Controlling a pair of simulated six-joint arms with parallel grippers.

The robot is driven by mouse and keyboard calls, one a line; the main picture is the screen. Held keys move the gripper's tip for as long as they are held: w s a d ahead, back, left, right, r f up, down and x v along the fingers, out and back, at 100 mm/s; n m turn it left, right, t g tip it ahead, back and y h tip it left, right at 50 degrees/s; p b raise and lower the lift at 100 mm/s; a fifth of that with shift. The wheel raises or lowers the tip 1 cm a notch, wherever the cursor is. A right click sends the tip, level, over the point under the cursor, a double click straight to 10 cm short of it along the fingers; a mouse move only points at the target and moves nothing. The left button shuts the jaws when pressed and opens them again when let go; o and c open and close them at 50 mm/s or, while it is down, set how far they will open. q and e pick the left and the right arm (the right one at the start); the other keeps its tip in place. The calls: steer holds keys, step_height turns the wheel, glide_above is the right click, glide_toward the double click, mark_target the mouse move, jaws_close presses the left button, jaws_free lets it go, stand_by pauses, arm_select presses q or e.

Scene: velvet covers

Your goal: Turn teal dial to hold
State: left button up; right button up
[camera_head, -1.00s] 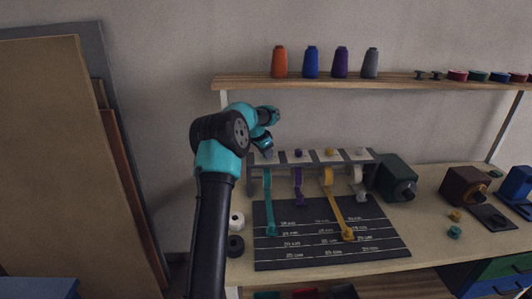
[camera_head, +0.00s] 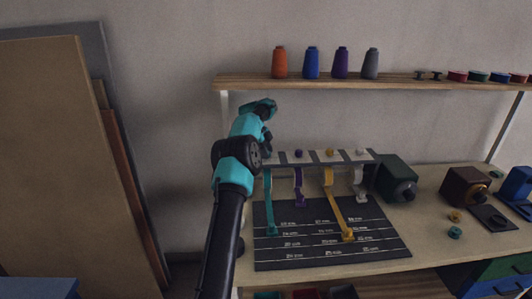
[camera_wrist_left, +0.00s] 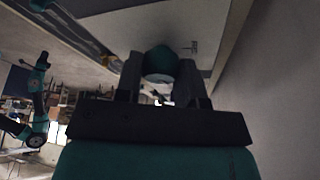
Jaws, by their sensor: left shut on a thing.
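The teal dial (camera_wrist_left: 160,58) sits between the two dark fingers of my left gripper (camera_wrist_left: 162,76) in the left wrist view, and the fingers are shut on it. In the head view my left arm covers the left end of the dial rack, so the teal dial and the fingertips are hidden there. The teal ribbon (camera_head: 269,205) hangs from the rack's left end down onto the black marked board (camera_head: 290,262). Markings show on the pale panel (camera_wrist_left: 200,22) beside the dial, too small to read. My right gripper is not in view.
Purple (camera_head: 298,153), yellow (camera_head: 330,152) and white (camera_head: 360,152) dials stand along the rack, each above a ribbon. A shelf (camera_head: 390,83) with thread spools runs above. Dark green (camera_head: 396,178) and brown (camera_head: 464,187) machines stand to the right.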

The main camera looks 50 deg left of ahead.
arm_select(q)
steer(key=shift+m+g, duration=0.4)
steer(key=shift+m, duration=0.8)
steer(key=o, duration=0.9)
